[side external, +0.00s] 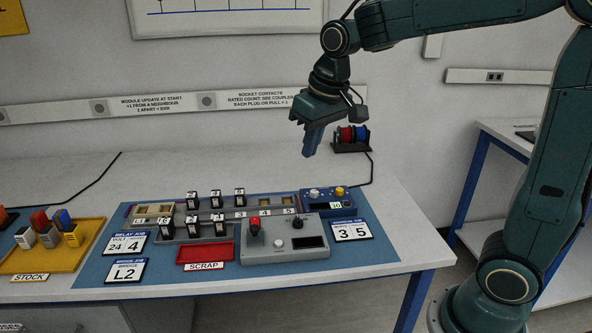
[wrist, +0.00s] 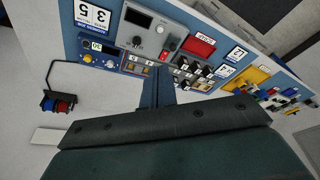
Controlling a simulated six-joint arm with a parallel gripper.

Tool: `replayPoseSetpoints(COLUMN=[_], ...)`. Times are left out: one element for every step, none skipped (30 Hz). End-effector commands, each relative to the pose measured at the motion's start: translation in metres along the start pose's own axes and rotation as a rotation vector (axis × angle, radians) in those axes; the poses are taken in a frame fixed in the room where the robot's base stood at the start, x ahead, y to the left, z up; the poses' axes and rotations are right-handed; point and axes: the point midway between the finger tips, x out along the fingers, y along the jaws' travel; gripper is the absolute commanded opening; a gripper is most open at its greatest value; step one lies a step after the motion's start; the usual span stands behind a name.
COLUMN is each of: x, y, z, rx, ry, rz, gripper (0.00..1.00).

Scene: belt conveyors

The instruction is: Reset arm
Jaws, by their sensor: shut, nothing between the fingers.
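My gripper (side external: 310,152) hangs in the air above the back of the table, pointing down, with its fingers together and nothing held. In the wrist view, my gripper's fingers (wrist: 160,92) reach from the dark gripper body toward the panel. Below it in the side view lies a long grey module rail (side external: 232,215) with several black numbered modules. A blue meter box (side external: 328,203) with a yellow knob is at the rail's right end. My gripper touches none of these.
A yellow stock tray (side external: 84,262) with coloured blocks is at the left. A red scrap tray (side external: 206,252) lies on the blue mat (side external: 180,277). Red and blue spools (side external: 350,138) stand at the back. The white tabletop (side external: 180,175) behind the mat is mostly clear.

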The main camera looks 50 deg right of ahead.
Motion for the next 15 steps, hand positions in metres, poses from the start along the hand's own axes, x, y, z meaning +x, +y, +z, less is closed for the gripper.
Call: replayPoseSetpoints(x=[-0.009,-0.012,-0.017,-0.02,-0.023,-0.027,-0.03,-0.033,-0.036,-0.038,-0.04,-0.042,-0.044,-0.045,-0.047], y=[0.001,0.001,0.001,0.002,0.002,0.003,0.003,0.004,0.004,0.005,0.005,0.006,0.006,0.007,0.008], z=[0.011,0.017,0.024,0.03,0.036,0.044,0.05,0.056,0.064,0.07,0.076,0.085,0.091,0.097,0.105], rx=[-0.007,-0.011,-0.016,-0.02,-0.023,-0.028,-0.031,-0.035,-0.04,-0.044,-0.048,-0.053,-0.057,-0.06,-0.065], ry=[0.016,0.023,0.033,0.039,0.046,0.055,0.062,0.069,0.078,0.085,0.092,0.101,0.109,0.115,0.124], rz=[-0.002,-0.003,-0.004,-0.005,-0.005,-0.006,-0.007,-0.008,-0.009,-0.009,-0.01,-0.011,-0.011,-0.012,-0.013], gripper=[0.0,0.0,0.0,0.0,0.0,0.0,0.0,0.0,0.0,0.0,0.0,0.0,0.0,0.0,0.0])
